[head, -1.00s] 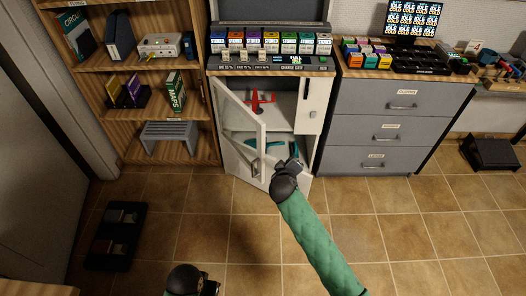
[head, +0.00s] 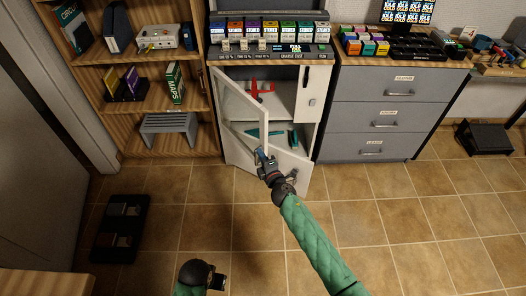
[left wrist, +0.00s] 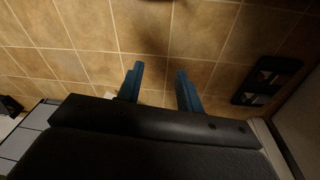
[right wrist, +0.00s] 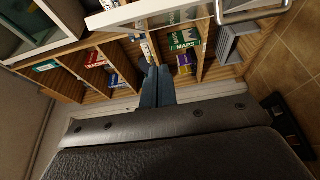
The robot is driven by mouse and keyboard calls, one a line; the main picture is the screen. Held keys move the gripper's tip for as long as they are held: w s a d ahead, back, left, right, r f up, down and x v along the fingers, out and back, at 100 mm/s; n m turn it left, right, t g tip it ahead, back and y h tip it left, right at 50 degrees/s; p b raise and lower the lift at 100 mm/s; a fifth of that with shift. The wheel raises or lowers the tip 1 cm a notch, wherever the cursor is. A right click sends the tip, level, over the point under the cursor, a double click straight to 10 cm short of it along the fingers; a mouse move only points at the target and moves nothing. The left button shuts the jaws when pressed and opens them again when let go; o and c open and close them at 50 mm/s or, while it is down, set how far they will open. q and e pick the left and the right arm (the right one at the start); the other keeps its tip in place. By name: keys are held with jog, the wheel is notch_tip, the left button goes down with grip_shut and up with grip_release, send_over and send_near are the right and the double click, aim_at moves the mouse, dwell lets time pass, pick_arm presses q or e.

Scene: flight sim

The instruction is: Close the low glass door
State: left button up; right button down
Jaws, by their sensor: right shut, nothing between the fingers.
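A white cabinet (head: 309,133) stands open. A white-framed glass door (head: 265,128) is swung out from its left side. Below it, a low white panel (head: 296,166) sticks out at the cabinet's foot; I cannot tell how it joins the door frame. My right gripper (head: 262,156) is shut and empty at the lower free end of the door frame; contact is unclear. In the right wrist view its fingers (right wrist: 157,82) are together, below a white frame edge (right wrist: 150,15) and a metal handle (right wrist: 250,14). My left gripper (head: 219,281) is low over the floor; its fingers (left wrist: 160,85) are apart and empty.
A red model plane (head: 262,90) and teal pieces (head: 268,133) lie inside the cabinet. A wooden shelf (head: 165,110) stands left and grey drawers (head: 390,117) right. A black tray (head: 121,228) lies on the floor at left. The tiled floor in front is mostly clear.

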aim_at(262, 136)
jog(key=w, duration=0.9)
jog(key=shift+w+d, duration=0.1)
jog(key=shift+w, duration=0.3)
pick_arm(q)
jog(key=shift+f, duration=0.75)
jog(key=shift+r, duration=0.1)
pick_arm(e)
jog(key=shift+d, duration=0.15)
